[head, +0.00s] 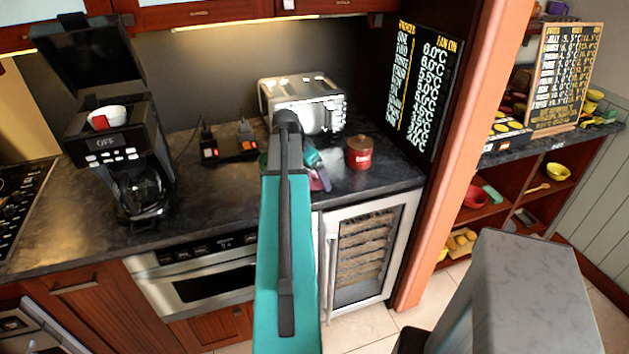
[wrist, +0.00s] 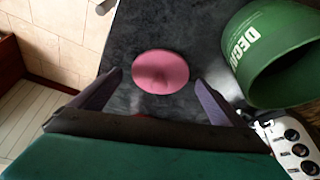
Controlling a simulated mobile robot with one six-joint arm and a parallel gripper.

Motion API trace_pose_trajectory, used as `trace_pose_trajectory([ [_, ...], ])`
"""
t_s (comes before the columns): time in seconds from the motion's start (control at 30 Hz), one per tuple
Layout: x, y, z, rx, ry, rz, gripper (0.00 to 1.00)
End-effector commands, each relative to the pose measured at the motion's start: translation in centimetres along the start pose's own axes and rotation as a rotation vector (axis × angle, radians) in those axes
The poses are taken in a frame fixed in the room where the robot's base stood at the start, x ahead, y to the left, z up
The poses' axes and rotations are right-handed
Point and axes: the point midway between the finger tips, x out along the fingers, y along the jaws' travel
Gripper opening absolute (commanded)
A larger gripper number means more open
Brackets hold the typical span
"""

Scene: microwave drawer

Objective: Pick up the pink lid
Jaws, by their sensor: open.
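The pink lid (wrist: 160,65) is a round disc with a small raised middle. It lies on the dark counter in the wrist view, near the picture's centre. My gripper (wrist: 158,79) is open, with one purple finger on each side of the lid in the picture. The fingers appear empty, and I cannot tell how high they are above the lid. In the head view my gripper (head: 318,170) is over the counter in front of the toaster, partly hidden by my arm. I cannot clearly make out the lid there.
A green canister (wrist: 254,58) with white lettering is close to the right finger in the wrist view. A toaster (head: 312,103) stands behind my gripper, and a red canister (head: 360,153) to its right. A coffee machine (head: 118,150) is farther left on the counter (head: 215,192).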

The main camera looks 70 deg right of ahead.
Motion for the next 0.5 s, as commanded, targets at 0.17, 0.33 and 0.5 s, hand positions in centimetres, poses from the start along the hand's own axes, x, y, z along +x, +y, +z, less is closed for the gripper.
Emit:
trace_pose_trajectory([
  [0.17,-0.02,-0.02,0.02,0.0,0.0,0.0,0.95],
  [0.33,-0.03,-0.03,0.04,-0.001,0.0,0.0,0.69],
  [0.5,-0.05,-0.04,0.04,-0.001,0.0,0.0,0.49],
])
